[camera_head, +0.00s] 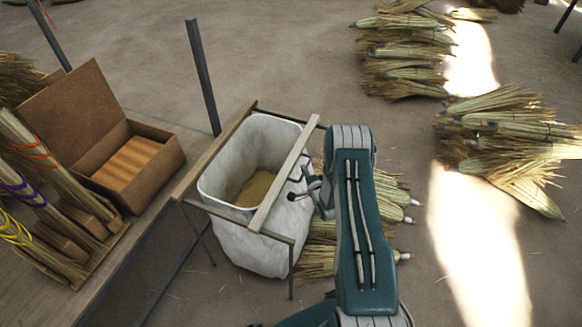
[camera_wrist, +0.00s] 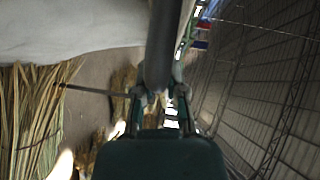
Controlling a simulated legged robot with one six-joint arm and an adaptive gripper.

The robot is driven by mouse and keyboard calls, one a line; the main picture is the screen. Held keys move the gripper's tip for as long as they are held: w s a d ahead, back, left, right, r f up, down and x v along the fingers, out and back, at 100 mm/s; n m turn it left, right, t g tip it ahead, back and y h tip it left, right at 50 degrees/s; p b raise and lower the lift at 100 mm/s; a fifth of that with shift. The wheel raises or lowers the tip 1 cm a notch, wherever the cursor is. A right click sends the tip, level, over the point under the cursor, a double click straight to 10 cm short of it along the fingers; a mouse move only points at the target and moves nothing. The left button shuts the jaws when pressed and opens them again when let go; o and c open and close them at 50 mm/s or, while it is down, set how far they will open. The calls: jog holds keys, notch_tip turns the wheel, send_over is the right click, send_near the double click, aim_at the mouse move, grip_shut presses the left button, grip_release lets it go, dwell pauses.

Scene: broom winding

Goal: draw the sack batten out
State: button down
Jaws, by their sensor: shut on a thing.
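The sack batten (camera_head: 290,165) is a pale wooden strip lying slantwise along the right side of the open white sack (camera_head: 225,180). Its far end juts past the back of the stand and its near end lies by the front rail. My gripper (camera_head: 303,190) is at the batten's right side, about midway along, and is shut on it. In the wrist view a dark bar (camera_wrist: 163,45), seemingly the batten in shadow, runs between the fingers of my gripper (camera_wrist: 160,98). My arm and the angle hide the exact contact.
The sack stand (camera_head: 215,207) has thin metal legs and a wooden left rail (camera_head: 215,152). Broom heads (camera_head: 400,195) lie behind my arm, beside the sack. A bench at left holds an open brown box (camera_head: 150,175) and tied brooms (camera_head: 40,180).

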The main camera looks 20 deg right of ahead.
jog(key=s+d, duration=0.5)
jog(key=s, duration=0.1)
jog(key=shift+d+f, duration=0.25)
jog(key=shift+d, duration=0.15)
jog(key=c, duration=0.7)
grip_release()
jog(key=shift+r, duration=0.1)
jog(key=s, duration=0.4)
jog(key=s+r, duration=0.1)
jog(key=s, duration=0.6)
jog(key=shift+s+r, duration=0.25)
jog(key=shift+s, duration=0.15)
